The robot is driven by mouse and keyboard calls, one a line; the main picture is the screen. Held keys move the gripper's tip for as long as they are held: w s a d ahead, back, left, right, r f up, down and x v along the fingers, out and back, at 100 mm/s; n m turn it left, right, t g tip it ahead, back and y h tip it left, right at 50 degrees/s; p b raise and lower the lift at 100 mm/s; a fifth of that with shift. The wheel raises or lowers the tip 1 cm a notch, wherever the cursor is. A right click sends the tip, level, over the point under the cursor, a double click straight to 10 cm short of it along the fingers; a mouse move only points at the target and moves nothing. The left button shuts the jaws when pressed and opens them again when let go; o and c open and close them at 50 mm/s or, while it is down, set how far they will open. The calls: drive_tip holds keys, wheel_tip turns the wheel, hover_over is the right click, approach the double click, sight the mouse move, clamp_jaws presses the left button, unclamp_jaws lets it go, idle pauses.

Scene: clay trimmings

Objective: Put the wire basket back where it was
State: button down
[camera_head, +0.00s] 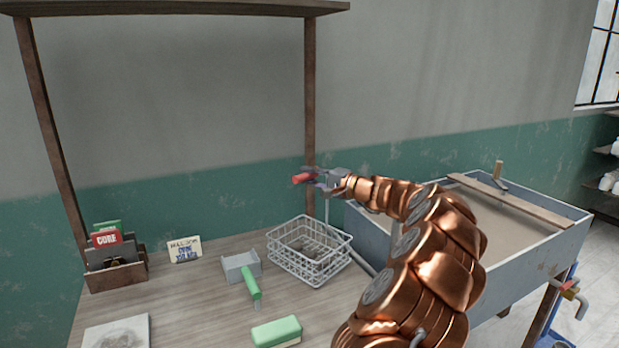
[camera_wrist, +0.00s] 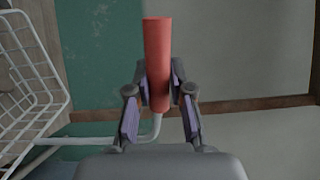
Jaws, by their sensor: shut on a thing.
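The wire basket (camera_head: 309,252) is a white-grey wire crate standing upright on the wooden table, with some dull grey-brown stuff low inside it. Part of it shows at the left edge of the wrist view (camera_wrist: 58,82). My gripper (camera_head: 318,180) is up in the air above and behind the basket, apart from it. It is shut on a red cylinder (camera_head: 302,178), which stands out between the fingers in the wrist view (camera_wrist: 157,45).
On the table (camera_head: 190,300) are a grey tray (camera_head: 238,268), a green-handled tool (camera_head: 250,283), a green-topped block (camera_head: 277,331), a card (camera_head: 185,249) and a wooden holder (camera_head: 118,277). A grey-walled sink (camera_head: 540,250) stands right of the basket. A wooden post (camera_head: 310,100) rises behind.

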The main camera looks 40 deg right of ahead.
drive_tip(key=shift+f, duration=0.35)
drive_tip(key=c, duration=1)
unclamp_jaws()
drive_tip(key=shift+c, duration=0.2)
drive_tip(key=b+v, duration=0.1)
drive_tip(key=v, duration=1.1)
drive_tip(key=shift+b, duration=0.3)
drive_tip(key=shift+s, duration=0.1)
